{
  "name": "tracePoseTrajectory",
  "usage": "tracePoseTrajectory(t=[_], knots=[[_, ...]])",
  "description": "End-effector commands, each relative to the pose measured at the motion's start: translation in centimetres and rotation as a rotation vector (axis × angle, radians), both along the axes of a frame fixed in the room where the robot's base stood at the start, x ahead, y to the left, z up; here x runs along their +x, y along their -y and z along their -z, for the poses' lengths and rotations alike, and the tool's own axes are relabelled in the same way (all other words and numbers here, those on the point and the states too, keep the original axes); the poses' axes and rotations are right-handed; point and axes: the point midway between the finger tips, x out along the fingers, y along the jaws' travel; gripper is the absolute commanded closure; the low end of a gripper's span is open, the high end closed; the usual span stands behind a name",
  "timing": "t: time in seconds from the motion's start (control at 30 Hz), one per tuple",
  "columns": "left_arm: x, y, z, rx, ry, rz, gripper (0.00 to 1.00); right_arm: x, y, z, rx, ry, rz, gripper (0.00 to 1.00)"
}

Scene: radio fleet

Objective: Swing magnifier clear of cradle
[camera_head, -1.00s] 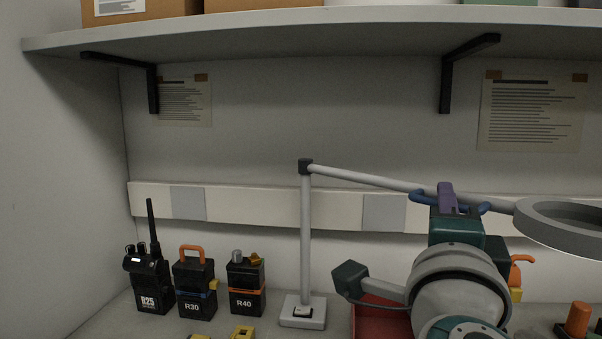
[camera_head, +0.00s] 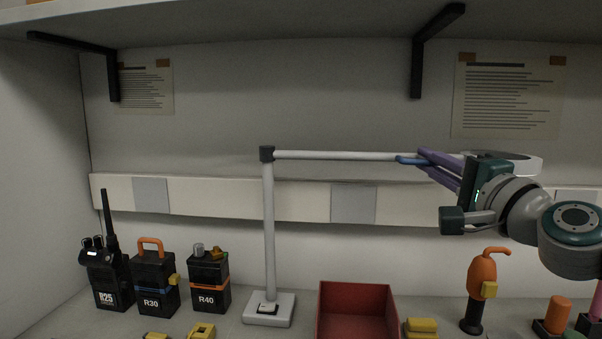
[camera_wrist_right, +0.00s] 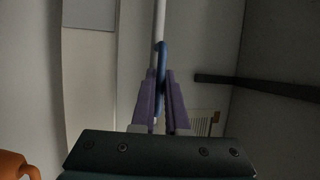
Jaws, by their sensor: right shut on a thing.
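The magnifier stands on a pale base (camera_head: 269,309) with an upright post and a long grey arm (camera_head: 340,155) reaching right along the back wall. Its ring head (camera_head: 520,161) is partly hidden behind my right gripper (camera_head: 425,158). The right gripper's purple fingers are shut on the blue handle (camera_head: 404,160) of the magnifier arm. The wrist view shows the blue handle (camera_wrist_right: 161,60) between the purple fingers (camera_wrist_right: 162,92). I cannot tell which item is the cradle; an open red bin (camera_head: 355,300) sits right of the base, below the arm. My left gripper is out of view.
An orange tool with a black lower end (camera_head: 481,285) stands right of the bin, by a yellow block (camera_head: 421,326). A shelf (camera_head: 300,22) hangs overhead.

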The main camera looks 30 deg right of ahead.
Motion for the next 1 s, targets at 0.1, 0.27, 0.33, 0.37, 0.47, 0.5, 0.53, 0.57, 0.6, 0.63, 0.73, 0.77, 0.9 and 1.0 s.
tracePoseTrajectory(t=[0.1,0.27,0.33,0.37,0.47,0.5,0.53,0.57,0.6,0.63,0.73,0.77,0.9,1.0], knots=[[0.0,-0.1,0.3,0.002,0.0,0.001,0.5,0.3,0.3,0.1,0.0,-0.003,-0.011,1.0],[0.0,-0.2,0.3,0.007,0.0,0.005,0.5,0.3,0.4,0.2,0.003,-0.005,-0.014,1.0],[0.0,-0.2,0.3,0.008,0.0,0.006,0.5,0.3,0.4,0.2,0.003,-0.006,-0.014,1.0],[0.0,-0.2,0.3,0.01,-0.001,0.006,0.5,0.3,0.4,0.2,0.003,-0.006,-0.014,1.0],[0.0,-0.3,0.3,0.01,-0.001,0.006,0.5,0.3,0.4,0.3,0.003,-0.007,-0.013,1.0],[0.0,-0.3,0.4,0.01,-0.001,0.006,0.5,0.3,0.4,0.3,0.003,-0.007,-0.013,1.0],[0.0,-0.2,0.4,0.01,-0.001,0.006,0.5,0.3,0.4,0.3,0.004,-0.008,-0.013,0.84],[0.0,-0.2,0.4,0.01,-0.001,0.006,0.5,0.3,0.4,0.3,0.005,-0.008,-0.013,0.81],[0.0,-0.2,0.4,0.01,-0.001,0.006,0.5,0.3,0.4,0.4,0.005,-0.008,-0.013,0.76],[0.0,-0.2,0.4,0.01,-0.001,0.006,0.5,0.3,0.4,0.4,0.005,-0.008,-0.013,0.73],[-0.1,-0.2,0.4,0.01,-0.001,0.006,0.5,0.2,0.3,0.4,0.005,-0.009,-0.013,0.62],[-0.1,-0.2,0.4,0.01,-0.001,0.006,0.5,0.1,0.3,0.4,0.005,-0.008,-0.014,0.58],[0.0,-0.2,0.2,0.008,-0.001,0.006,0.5,-1.1,0.0,0.6,0.004,-0.009,-0.015,0.58],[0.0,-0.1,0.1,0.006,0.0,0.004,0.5,-2.6,-0.3,0.8,0.003,-0.009,-0.016,0.58]])
